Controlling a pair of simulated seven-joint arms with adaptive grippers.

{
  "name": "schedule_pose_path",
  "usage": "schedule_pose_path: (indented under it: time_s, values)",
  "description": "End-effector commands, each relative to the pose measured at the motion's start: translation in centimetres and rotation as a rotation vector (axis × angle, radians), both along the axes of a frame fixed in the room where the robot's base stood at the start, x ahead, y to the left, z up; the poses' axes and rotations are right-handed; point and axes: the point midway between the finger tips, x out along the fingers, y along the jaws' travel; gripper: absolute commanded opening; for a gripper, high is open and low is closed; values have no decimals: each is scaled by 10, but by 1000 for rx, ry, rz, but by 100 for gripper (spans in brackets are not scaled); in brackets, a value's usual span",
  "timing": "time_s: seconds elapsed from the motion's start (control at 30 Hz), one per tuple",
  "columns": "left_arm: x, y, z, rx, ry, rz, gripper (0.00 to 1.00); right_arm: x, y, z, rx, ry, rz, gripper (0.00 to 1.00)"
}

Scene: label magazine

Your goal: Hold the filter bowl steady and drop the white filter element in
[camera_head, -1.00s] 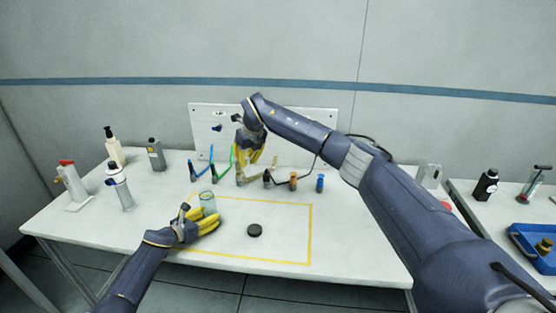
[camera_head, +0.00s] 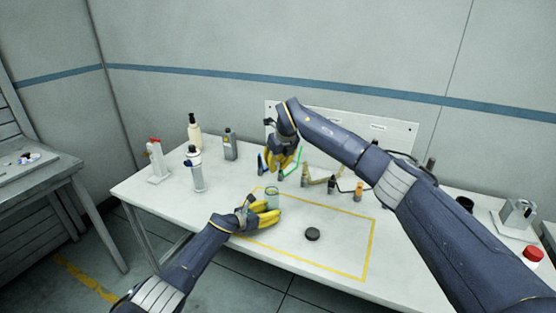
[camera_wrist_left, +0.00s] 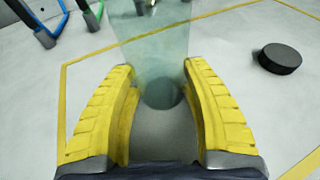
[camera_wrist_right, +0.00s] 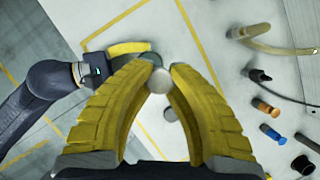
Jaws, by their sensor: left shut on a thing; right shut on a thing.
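The clear, greenish filter bowl (camera_head: 272,194) stands upright on the table. My left gripper (camera_head: 273,209) is shut around it; in the left wrist view the bowl (camera_wrist_left: 155,50) rises between the yellow fingers. My right gripper (camera_head: 284,171) is above and slightly behind the bowl, pointing down. In the right wrist view it is shut on a small white round piece, the filter element (camera_wrist_right: 159,81), seen end-on between the fingertips. The element is mostly hidden by the fingers in the head view. I cannot tell whether it is directly over the bowl's opening.
A black round cap (camera_head: 312,234) lies inside the yellow taped outline (camera_head: 371,245). Coloured hoses and fittings (camera_head: 330,178) stand behind, before a white panel (camera_head: 400,133). A pump bottle (camera_head: 195,135), a white cylinder unit (camera_head: 196,172) and a grey container (camera_head: 230,146) stand at the left.

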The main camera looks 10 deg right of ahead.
Motion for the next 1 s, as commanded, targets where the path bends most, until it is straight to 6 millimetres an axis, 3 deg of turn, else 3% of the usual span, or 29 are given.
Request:
schedule_pose_path:
  time_s: [0.3,0.77,0.8,1.0]
  values:
    - [0,0,-1,2,1,0,33,0,1,-24,1,2,1,1]
    - [0,0,-1,2,1,0,33,0,0,-29,1,0,0,1]
    - [0,0,-1,2,1,0,33,0,0,-29,1,0,0,19]
    - [0,0,-1,2,1,0,33,0,0,-29,1,0,0,42]
